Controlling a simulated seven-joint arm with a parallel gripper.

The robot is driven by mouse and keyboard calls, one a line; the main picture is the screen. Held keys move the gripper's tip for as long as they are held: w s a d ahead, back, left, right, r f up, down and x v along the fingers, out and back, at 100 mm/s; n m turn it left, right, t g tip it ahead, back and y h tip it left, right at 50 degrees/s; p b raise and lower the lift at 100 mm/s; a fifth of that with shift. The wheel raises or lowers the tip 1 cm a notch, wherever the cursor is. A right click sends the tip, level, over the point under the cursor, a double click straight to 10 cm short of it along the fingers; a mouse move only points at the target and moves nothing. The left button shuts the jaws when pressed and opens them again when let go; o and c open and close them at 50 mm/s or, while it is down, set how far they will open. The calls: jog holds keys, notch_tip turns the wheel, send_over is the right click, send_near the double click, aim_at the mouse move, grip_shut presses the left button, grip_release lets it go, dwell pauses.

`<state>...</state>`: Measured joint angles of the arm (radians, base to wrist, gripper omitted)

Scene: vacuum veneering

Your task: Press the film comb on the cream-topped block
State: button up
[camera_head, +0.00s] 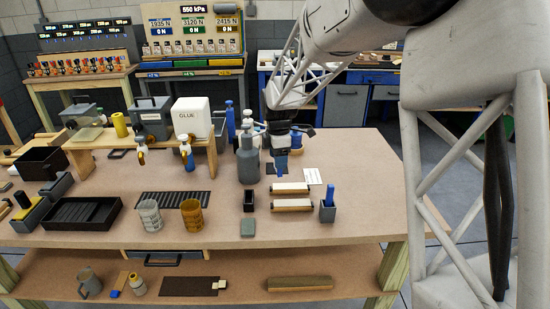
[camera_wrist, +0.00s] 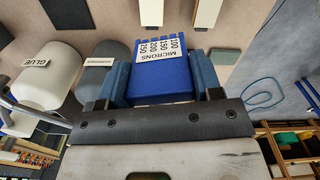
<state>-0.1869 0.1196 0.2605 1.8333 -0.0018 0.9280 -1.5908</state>
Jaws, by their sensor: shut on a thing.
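My gripper (camera_head: 281,150) is shut on the blue film comb (camera_head: 281,166) and points down over the table. In the wrist view the comb (camera_wrist: 162,75) sits between the two fingers (camera_wrist: 162,85), with its notched edge away from the palm and a white label reading MICRONS. Two cream-topped blocks, one farther back (camera_head: 290,188) and one nearer (camera_head: 292,205), lie side by side just below the comb in the head view. The comb appears above the farther block; contact cannot be made out. Pale-topped pieces (camera_wrist: 208,12) show at the top edge of the wrist view.
A grey bottle (camera_head: 248,165) stands close left of my gripper. A dark open box (camera_head: 249,201), a grey-green pad (camera_head: 247,229) and a grey holder with a blue tool (camera_head: 327,212) surround the blocks. A white card (camera_head: 313,176) lies behind right. The table's right end is clear.

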jog(key=shift+w+d+n, duration=0.2)
jog(key=shift+d+n, duration=0.5)
jog(key=shift+n, duration=1.9)
jog(key=shift+w+d+n, duration=0.25)
jog(key=shift+d+n, duration=0.45)
jog(key=shift+n, duration=1.9)
jog(key=shift+w+d+n, duration=0.2)
jog(key=shift+d+n, duration=0.5)
jog(key=shift+n, duration=1.9)
jog(key=shift+f, duration=0.2)
jog(key=shift+f, duration=2.7)
jog(key=shift+f, duration=0.6)
jog(key=shift+r, duration=0.15)
jog(key=shift+r, duration=2.85)
